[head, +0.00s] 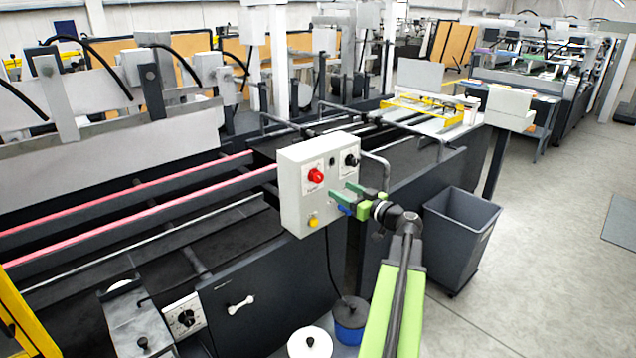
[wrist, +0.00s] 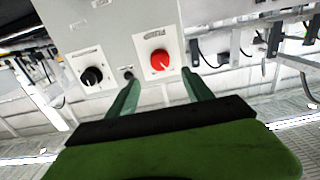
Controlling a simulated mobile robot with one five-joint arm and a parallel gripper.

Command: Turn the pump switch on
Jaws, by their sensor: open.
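A light grey control box (head: 291,190) stands at the machine's edge. Its face has a red rotary switch (head: 316,175) on the left, a black rotary switch (head: 352,160) on the right, and a small black control (head: 332,161) between them. The labels are too small to read, so I cannot tell which is the pump switch. My gripper (head: 340,196) is open and empty in front of the box's lower right face. In the wrist view, the red switch (wrist: 160,59) appears beyond and between my fingertips (wrist: 160,86); the black switch (wrist: 91,76) lies left of them.
A yellow button (head: 313,222) sits low on the box, and a blue part (head: 344,210) shows beside my gripper. A dark bin (head: 461,236) stands right of the box. A white-lidded container (head: 310,343) and blue container (head: 349,318) stand below.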

